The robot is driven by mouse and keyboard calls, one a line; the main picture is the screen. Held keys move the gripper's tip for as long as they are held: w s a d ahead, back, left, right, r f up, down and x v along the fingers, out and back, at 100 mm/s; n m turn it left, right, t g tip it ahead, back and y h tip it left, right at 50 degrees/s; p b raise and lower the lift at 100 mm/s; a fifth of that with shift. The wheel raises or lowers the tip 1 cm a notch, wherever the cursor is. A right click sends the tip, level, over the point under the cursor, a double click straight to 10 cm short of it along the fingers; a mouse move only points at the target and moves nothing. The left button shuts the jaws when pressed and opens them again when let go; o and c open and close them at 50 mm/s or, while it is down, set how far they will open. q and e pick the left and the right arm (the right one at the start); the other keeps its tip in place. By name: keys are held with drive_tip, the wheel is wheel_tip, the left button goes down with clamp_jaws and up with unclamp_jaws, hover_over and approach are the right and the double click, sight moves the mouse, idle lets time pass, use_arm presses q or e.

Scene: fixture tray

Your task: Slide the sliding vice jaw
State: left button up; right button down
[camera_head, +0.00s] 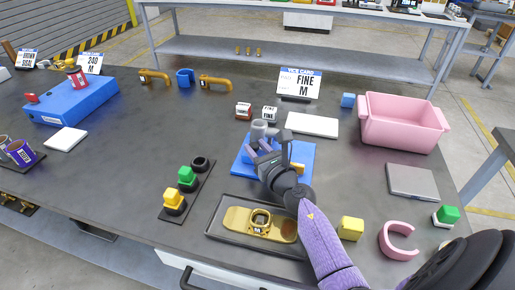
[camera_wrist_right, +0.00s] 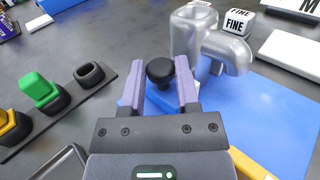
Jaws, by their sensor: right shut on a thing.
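The vice sits on a blue base plate (camera_head: 305,152), which also shows in the wrist view (camera_wrist_right: 275,125). My right gripper (camera_head: 263,147) reaches over it from the front right. In the wrist view my right gripper's purple fingers (camera_wrist_right: 160,78) are shut on a round black knob (camera_wrist_right: 160,70), with blue material just below it. I cannot clearly make out the sliding jaw under the gripper. A grey metal part with a bent, pipe-like arm (camera_wrist_right: 225,50) stands just beyond the fingers; its top shows in the head view (camera_head: 258,128). My left gripper is out of view.
A card reading FINE M (camera_head: 299,84) stands behind, with small labelled blocks (camera_head: 269,114) and a white slab (camera_head: 312,125). A pink bin (camera_head: 402,122) is at right. A dark tray (camera_head: 225,238) with a gold part is in front; green and yellow pieces (camera_head: 187,176) are left.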

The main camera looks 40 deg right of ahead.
idle(0.4)
drive_tip(key=shift+s+a+p, duration=0.3)
drive_tip(key=shift+s+a, duration=0.2)
drive_tip(key=shift+a, duration=0.1)
drive_tip(key=shift+c, duration=1.7)
unclamp_jaws()
drive_tip(key=s, duration=0.9)
drive_tip(key=shift+a+f+b, duration=0.15)
drive_tip(key=shift+a+b, duration=0.15)
drive_tip(key=shift+b, duration=0.1)
drive_tip(key=shift+s, duration=0.45)
